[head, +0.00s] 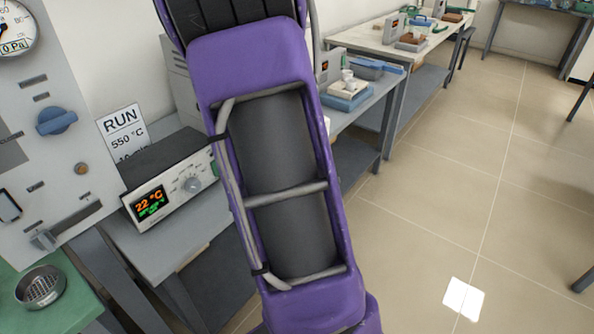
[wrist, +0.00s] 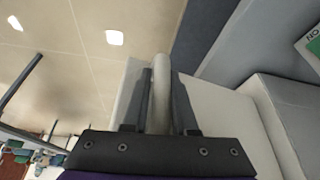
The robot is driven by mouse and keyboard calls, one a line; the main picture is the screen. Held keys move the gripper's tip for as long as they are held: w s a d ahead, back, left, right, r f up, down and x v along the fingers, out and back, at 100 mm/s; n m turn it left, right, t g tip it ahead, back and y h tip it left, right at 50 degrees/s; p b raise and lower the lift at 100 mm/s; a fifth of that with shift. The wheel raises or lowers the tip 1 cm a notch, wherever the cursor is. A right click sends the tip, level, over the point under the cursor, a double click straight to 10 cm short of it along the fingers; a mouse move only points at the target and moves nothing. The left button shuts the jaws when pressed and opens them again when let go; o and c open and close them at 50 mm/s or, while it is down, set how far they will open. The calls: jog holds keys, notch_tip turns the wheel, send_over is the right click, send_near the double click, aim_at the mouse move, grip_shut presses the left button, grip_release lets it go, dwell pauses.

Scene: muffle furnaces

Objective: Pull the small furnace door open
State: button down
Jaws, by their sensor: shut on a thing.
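The small furnace (head: 170,190) stands on a grey bench at the left in the head view, with a lit display reading 22 °C and a dial. My purple arm covers its right side, and its door cannot be made out there. In the wrist view my gripper (wrist: 164,82) is shut on a pale, rounded bar, the door handle (wrist: 160,95), which sits between the two dark fingers. A white panel (wrist: 225,115), apparently the door, lies behind the fingers. I cannot tell how far the door stands open.
A panel with a gauge and blue knob (head: 57,121) stands at the left. A sieve (head: 41,287) is on the green surface below it. A RUN sign (head: 123,130) stands behind the furnace. Benches with equipment line the wall.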

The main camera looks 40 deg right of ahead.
jog(key=shift+s+a+f, duration=0.3)
jog(key=shift+a, duration=0.2)
jog(key=c, duration=0.8)
grip_release()
jog(key=shift+o, duration=0.2)
jog(key=shift+w+r, duration=0.1)
jog(key=shift+r, duration=0.05)
jog(key=shift+a+r, duration=0.1)
jog(key=shift+r, duration=0.2)
jog(key=p+v, duration=0.4)
jog(key=v, duration=1.2)
jog(key=shift+r, duration=0.4)
jog(key=shift+a, duration=0.15)
